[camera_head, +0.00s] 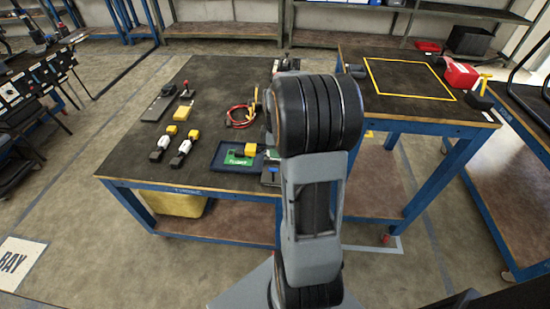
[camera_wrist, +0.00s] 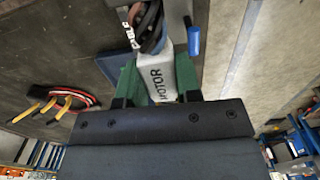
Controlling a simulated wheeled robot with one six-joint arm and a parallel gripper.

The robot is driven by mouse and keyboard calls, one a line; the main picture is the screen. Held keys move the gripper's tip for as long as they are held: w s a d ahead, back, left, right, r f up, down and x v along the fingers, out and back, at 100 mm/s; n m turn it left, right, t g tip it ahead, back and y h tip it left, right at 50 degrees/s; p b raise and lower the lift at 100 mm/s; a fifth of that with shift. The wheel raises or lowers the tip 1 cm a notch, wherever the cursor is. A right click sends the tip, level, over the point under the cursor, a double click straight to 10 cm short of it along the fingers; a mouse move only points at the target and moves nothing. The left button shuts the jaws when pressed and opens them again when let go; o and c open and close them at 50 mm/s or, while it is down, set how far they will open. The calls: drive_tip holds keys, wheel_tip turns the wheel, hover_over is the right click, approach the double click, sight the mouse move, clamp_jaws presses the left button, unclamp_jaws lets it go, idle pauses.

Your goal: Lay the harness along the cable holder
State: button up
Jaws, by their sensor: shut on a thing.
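In the wrist view my gripper (camera_wrist: 157,82) has its two green fingers closed on a pale grey-white part lettered "MOTOR" (camera_wrist: 160,75), which lies between them. Dark round loops (camera_wrist: 150,28) show at the part's far end; I cannot tell if they are joined to it. A red and black cable bundle with yellow ends, which looks like the harness (camera_wrist: 62,100), lies on the table to the left, apart from my fingers. A red cable loop (camera_head: 238,116) shows on the table in the head view, where my arm hides my gripper. I cannot make out the cable holder.
The dark table (camera_head: 130,168) holds a blue tray (camera_head: 222,165) with a green card, white and yellow parts (camera_head: 184,150), and a grey block (camera_head: 157,108). A second table (camera_head: 385,105) stands at right with a yellow outline and a red container (camera_head: 460,76). The left table's middle has free room.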

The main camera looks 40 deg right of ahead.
drive_tip(key=shift+w+d+f, duration=0.2)
drive_tip(key=shift+w+f, duration=0.25)
drive_tip(key=shift+f, duration=0.15)
drive_tip(key=shift+w+d+f, duration=0.2)
drive_tip(key=shift+w+f, duration=0.25)
drive_tip(key=shift+f, duration=0.15)
drive_tip(key=shift+w+f+b, duration=0.1)
drive_tip(key=shift+f+b, duration=0.35)
drive_tip(key=shift+f, duration=1.15)
drive_tip(key=shift+f+b, duration=0.35)
drive_tip(key=shift+f, duration=0.3)
drive_tip(key=o, duration=1)
drive_tip(key=shift+r, duration=0.1)
